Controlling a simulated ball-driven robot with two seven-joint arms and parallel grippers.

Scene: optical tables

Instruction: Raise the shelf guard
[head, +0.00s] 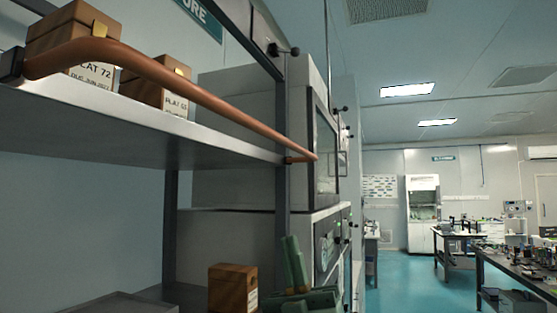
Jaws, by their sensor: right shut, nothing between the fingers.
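The shelf guard (165,77) is a copper-coloured bar along the front of the upper shelf (120,125). Its left end meets a dark bracket (11,65) at the shelf edge. Its right end is near the dark shelf post (283,215). The bar passes in front of two wooden boxes and partly covers their labels. My right gripper (291,240) shows as green upright fingers at the bottom centre, below the guard's right end and apart from it. Its fingers are together and empty. My left gripper is out of view.
The wooden boxes (75,28) (154,88) stand on the upper shelf. Another wooden box (232,288) is lower, just left of my right gripper. Grey cabinets with glass fronts (325,150) stand behind. Open teal floor (408,285) and optical tables (520,272) are at the right.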

